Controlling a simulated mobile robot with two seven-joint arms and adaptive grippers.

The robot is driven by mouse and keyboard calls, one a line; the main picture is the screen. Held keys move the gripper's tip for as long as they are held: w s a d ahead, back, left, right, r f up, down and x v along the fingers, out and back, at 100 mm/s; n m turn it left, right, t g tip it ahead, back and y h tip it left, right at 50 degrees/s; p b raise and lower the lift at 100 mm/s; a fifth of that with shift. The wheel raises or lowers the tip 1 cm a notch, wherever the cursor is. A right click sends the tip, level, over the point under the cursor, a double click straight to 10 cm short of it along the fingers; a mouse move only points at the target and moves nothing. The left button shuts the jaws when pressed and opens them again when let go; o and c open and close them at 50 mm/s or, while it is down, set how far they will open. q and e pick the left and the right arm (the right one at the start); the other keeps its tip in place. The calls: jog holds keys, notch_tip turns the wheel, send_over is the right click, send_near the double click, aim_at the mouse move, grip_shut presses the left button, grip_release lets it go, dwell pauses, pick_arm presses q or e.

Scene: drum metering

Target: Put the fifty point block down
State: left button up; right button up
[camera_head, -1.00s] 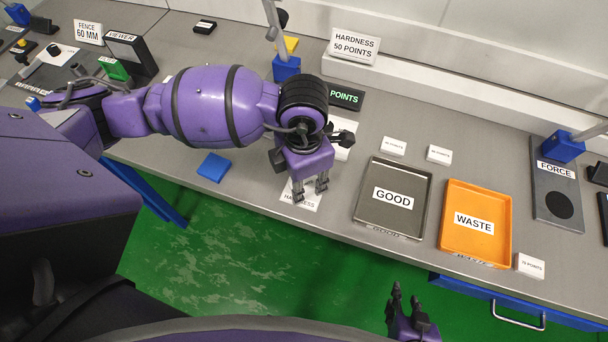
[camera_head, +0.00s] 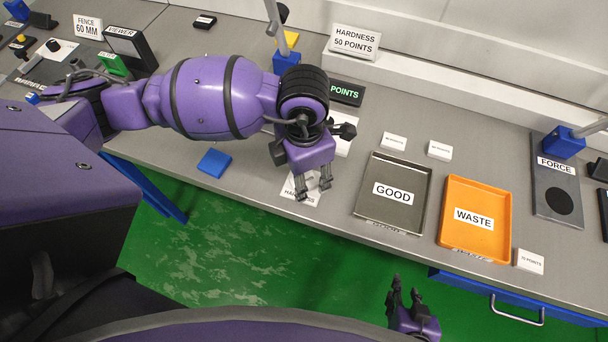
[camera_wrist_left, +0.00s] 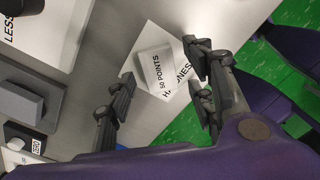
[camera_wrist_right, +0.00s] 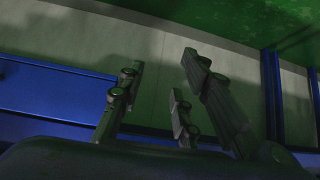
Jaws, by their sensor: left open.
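The white fifty point block (camera_wrist_left: 158,72), its face reading "50 POINTS", rests on the white HARDNESS card (camera_wrist_left: 178,90) in the left wrist view. My left gripper (camera_wrist_left: 160,80) is open, with fingers on either side of the block and apart from it. In the head view my left gripper (camera_head: 313,190) is low over the HARDNESS card (camera_head: 290,194) at the table's front edge; the block cannot be made out there. My right gripper (camera_head: 406,286) is open and empty in front of the table; its fingers also show in the right wrist view (camera_wrist_right: 160,85).
A grey GOOD tray (camera_head: 372,222) and an orange WASTE tray (camera_head: 447,232) stand to the right. Small white blocks lie behind them (camera_head: 439,150), and another (camera_head: 530,261) is right of the orange tray. A blue block (camera_head: 214,163) lies left of my left gripper.

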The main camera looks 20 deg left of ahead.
pick_arm(q)
notch_tip(320, 180, up, 11)
jog(key=shift+r, duration=0.15)
pick_arm(e)
jog(key=shift+s, duration=0.45)
jog(key=shift+r, duration=0.1)
jog(key=shift+w+a+r, duration=0.1)
jog(key=shift+w, duration=0.3)
